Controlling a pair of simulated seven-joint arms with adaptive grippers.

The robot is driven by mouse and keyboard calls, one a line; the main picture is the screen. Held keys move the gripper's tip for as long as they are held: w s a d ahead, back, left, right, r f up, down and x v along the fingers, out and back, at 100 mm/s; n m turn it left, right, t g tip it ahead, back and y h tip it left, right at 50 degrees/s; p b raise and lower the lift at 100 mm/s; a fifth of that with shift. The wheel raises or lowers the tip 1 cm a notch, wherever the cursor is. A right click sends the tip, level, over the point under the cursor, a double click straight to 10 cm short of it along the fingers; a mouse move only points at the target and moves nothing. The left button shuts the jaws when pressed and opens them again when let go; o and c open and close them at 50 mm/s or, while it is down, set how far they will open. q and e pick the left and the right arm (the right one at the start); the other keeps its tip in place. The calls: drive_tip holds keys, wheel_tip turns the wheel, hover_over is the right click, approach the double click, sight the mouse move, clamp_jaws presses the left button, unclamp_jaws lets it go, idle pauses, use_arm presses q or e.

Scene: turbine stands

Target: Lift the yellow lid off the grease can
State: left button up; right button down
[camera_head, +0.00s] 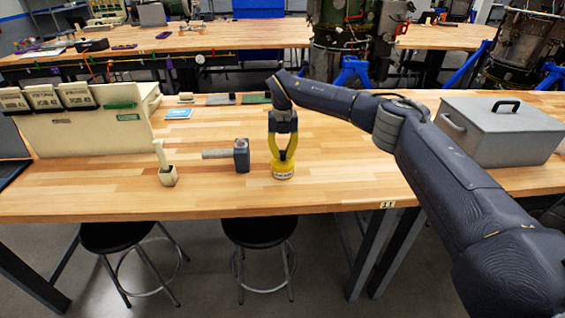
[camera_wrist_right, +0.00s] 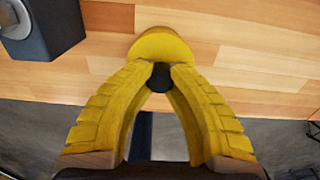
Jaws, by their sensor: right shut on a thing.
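The grease can (camera_head: 284,175) is a short, round can with a pale label, upright near the front edge of the wooden table. Its yellow lid (camera_wrist_right: 160,45) shows in the right wrist view, with a dark knob (camera_wrist_right: 160,78) between the fingertips. My right gripper (camera_head: 283,158) points straight down over the can, and its yellow fingers are shut on the lid's knob. I see no clear gap between lid and can, and the can's body is mostly hidden under the lid in the wrist view. My left gripper is in neither view.
A grey-headed hammer (camera_head: 241,156) lies left of the can, with a brush in a small cup (camera_head: 168,176) farther left. A beige cabinet (camera_head: 90,130) stands at the left. A grey toolbox (camera_head: 500,135) stands at the right. The table's front edge is close.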

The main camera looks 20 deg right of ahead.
drive_tip(key=shift+r, duration=0.4)
drive_tip(key=shift+r, duration=0.8)
drive_tip(key=shift+f, duration=0.1)
